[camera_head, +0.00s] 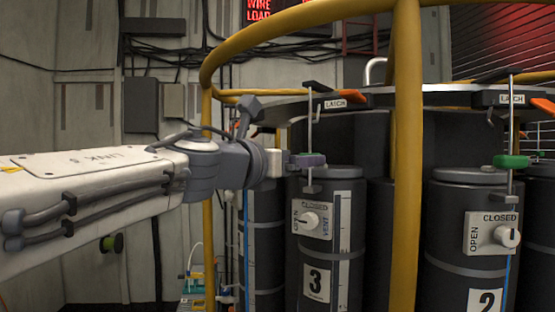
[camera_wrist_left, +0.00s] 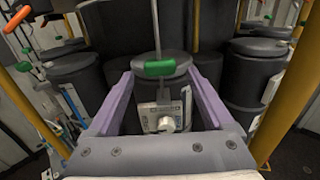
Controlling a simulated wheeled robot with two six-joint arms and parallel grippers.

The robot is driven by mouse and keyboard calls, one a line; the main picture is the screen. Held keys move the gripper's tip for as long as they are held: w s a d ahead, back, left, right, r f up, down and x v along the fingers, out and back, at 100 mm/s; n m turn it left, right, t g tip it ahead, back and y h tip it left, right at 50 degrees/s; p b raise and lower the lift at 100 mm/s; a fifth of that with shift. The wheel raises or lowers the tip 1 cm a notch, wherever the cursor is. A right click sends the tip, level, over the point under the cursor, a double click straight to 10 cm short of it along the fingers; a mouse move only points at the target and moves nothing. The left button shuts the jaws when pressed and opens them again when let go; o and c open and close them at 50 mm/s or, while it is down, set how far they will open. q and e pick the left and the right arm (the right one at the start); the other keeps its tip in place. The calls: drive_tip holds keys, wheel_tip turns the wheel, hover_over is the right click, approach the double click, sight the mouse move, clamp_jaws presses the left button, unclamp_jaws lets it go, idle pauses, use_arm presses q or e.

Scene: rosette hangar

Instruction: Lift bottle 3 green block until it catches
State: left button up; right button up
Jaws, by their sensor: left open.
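Bottle 3 (camera_head: 317,282) is a dark cylinder with a white "3" label and a white OPEN/CLOSED dial plate (camera_head: 312,220). A vertical rod (camera_head: 309,132) rises above its front edge. In the left wrist view, the green block (camera_wrist_left: 160,68) sits on the rod, between the two purple fingers of my left gripper (camera_wrist_left: 159,80). The fingers are spread with a gap on each side. My right gripper is not in view.
A LATCH plate (camera_head: 335,103) with an orange handle (camera_head: 351,99) sits on the rack rim above bottle 3. Bottle 2 (camera_head: 455,275) stands to the right with its own green block (camera_head: 511,161). A yellow post (camera_head: 406,200) stands in front, between the bottles.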

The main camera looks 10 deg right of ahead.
use_arm(q)
drive_tip(key=shift+x, duration=1.65)
drive_tip(key=shift+w+d, duration=0.1)
drive_tip(key=shift+d, duration=0.05)
